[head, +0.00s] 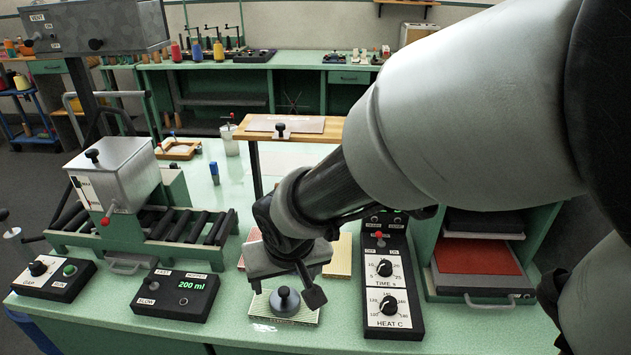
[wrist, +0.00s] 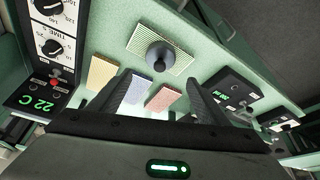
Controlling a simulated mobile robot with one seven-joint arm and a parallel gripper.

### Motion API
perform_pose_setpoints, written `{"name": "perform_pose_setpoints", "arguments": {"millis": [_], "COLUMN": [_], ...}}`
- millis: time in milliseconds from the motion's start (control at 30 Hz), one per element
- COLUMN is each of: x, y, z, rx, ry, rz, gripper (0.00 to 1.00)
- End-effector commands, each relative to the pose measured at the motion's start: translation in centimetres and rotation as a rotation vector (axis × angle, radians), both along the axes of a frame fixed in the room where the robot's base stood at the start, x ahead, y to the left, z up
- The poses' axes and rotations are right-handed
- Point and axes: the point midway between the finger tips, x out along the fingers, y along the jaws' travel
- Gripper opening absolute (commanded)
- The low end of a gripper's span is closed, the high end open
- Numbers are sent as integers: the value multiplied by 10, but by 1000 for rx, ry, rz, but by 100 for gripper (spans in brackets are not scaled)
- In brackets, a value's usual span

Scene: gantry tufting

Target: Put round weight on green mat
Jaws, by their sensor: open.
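The round weight (head: 284,302), a dark grey disc with a black knob, sits on a pale green striped mat (head: 306,319) near the front of the bench. In the wrist view the weight (wrist: 160,57) rests on the striped mat (wrist: 139,37), ahead of my fingertips. My gripper (head: 284,287) is open and empty just above and behind the weight; its fingers also show in the wrist view (wrist: 160,84). I see no finger closed on the weight, and the exact gap to it is hard to tell.
A yellow pad (wrist: 102,72), a lavender pad (wrist: 134,91) and a pink pad (wrist: 163,97) lie beside the mat. A heat and time control box (head: 389,285) stands right, a 200 ml box (head: 172,294) left. A wooden shelf (head: 319,130) on a post rises behind.

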Motion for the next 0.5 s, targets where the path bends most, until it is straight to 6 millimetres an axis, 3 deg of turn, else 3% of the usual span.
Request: {"name": "perform_pose_setpoints", "arguments": {"millis": [100,300,367,500], "x": [-6,-9,-7,-8], "y": [-3,-14,-29,-87], "z": [18,33,42,75], "rx": [3,5,14,41], "ry": [0,1,0,-8], "rz": [-1,-17,-43,-138], "gripper": [70,70,70,70]}}
